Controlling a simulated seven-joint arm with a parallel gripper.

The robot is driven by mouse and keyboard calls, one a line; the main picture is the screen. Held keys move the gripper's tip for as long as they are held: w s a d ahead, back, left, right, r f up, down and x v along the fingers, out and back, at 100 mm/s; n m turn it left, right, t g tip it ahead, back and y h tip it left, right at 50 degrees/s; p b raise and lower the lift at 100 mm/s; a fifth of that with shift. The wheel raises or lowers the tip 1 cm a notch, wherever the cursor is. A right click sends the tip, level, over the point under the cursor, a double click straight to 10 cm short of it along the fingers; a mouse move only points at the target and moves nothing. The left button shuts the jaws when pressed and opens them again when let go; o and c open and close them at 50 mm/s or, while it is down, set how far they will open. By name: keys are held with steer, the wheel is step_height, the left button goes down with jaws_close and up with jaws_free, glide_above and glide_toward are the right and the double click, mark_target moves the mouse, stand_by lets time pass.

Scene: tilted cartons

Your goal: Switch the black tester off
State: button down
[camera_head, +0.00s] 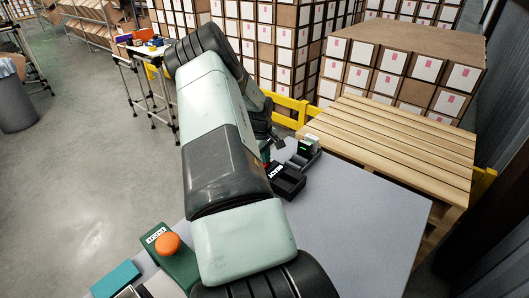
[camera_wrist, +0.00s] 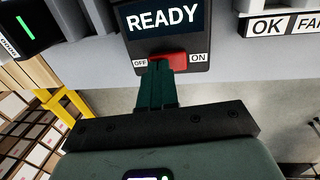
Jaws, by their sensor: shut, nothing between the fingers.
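The black tester (camera_wrist: 208,57) fills the top middle of the wrist view, with a lit screen reading READY. Below the screen is a red switch (camera_wrist: 180,57) between an OFF label on the left and an ON label on the right. My gripper (camera_wrist: 158,66) is shut and empty. Its dark green fingertips are at the lower left part of the switch, nearer OFF, and hide some of it; I cannot tell if they touch. In the head view the tester (camera_head: 288,183) is on the grey table, partly behind my arm.
A dark device with a green-lit bar (camera_wrist: 22,28) stands left of the tester, and an OK/FAIL label (camera_wrist: 267,27) right of it. A green box with an orange button (camera_head: 168,243) is at the table's front left. The table's (camera_head: 365,215) right side is clear.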

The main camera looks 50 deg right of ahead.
steer(key=shift+d+f+y, duration=0.2)
steer(key=shift+f+y, duration=0.15)
steer(key=shift+y, duration=0.05)
steer(key=shift+a+f, duration=0.15)
steer(key=shift+f, duration=0.05)
steer(key=shift+a+y, duration=0.3)
steer(key=shift+a, duration=0.7)
step_height(320, 180, up, 15)
steer(key=shift+w+f, duration=0.1)
steer(key=shift+w, duration=0.05)
stand_by(0.6)
